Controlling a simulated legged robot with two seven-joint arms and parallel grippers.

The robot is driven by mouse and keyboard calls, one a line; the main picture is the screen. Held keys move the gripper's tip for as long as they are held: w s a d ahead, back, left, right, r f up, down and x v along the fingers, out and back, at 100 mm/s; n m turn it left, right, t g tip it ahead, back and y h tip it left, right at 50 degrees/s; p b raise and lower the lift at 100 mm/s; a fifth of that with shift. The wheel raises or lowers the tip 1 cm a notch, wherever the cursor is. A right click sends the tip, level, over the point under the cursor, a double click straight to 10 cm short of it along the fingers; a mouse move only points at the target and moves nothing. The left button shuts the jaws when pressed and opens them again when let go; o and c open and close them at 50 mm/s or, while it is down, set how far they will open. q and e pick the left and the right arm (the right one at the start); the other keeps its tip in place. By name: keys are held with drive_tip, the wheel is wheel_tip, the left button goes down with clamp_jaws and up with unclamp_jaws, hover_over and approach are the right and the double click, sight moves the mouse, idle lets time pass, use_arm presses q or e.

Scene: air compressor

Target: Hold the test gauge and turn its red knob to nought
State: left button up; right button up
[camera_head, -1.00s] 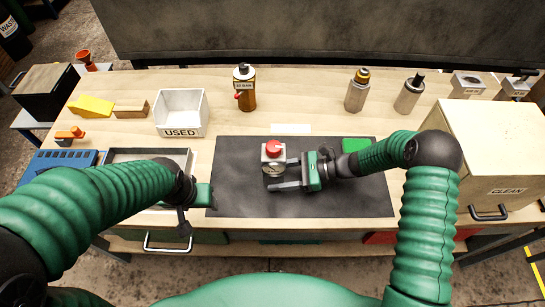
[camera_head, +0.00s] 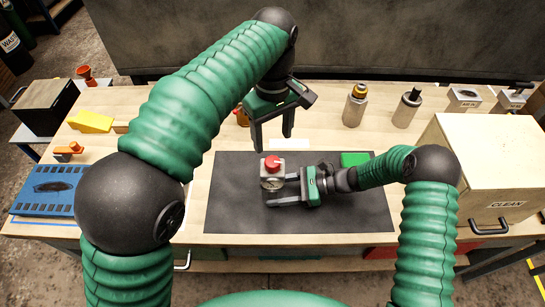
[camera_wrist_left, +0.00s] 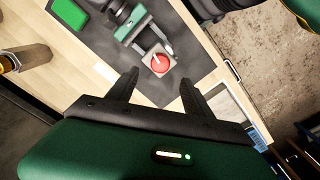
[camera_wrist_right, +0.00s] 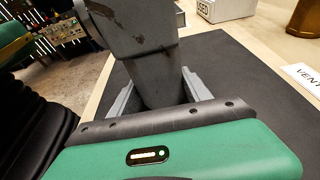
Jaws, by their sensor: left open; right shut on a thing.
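The test gauge (camera_head: 268,184), a small grey block with a round dial, stands on the dark mat with its red knob (camera_head: 272,163) on top. My right gripper (camera_head: 279,190) is shut on the gauge from the right; in the right wrist view the grey gauge body (camera_wrist_right: 150,65) fills the space between the fingers. My left gripper (camera_head: 273,142) is open and empty, pointing down above and behind the gauge. In the left wrist view the red knob (camera_wrist_left: 160,64) lies beyond the gap between the open fingertips (camera_wrist_left: 160,80). The pointer reading is too small to tell.
The dark mat (camera_head: 340,215) is mostly clear, with a green block (camera_head: 354,159) at its back right. A wooden CLEAN box (camera_head: 490,165) stands right. Two metal cylinders (camera_head: 354,108) (camera_head: 406,110) stand behind. My left arm hides much of the left side.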

sight(273, 160)
use_arm(q)
wheel_tip(273, 160, down, 9)
drive_tip(key=shift+f, duration=0.1)
drive_tip(key=shift+c, duration=0.5)
clamp_jaws()
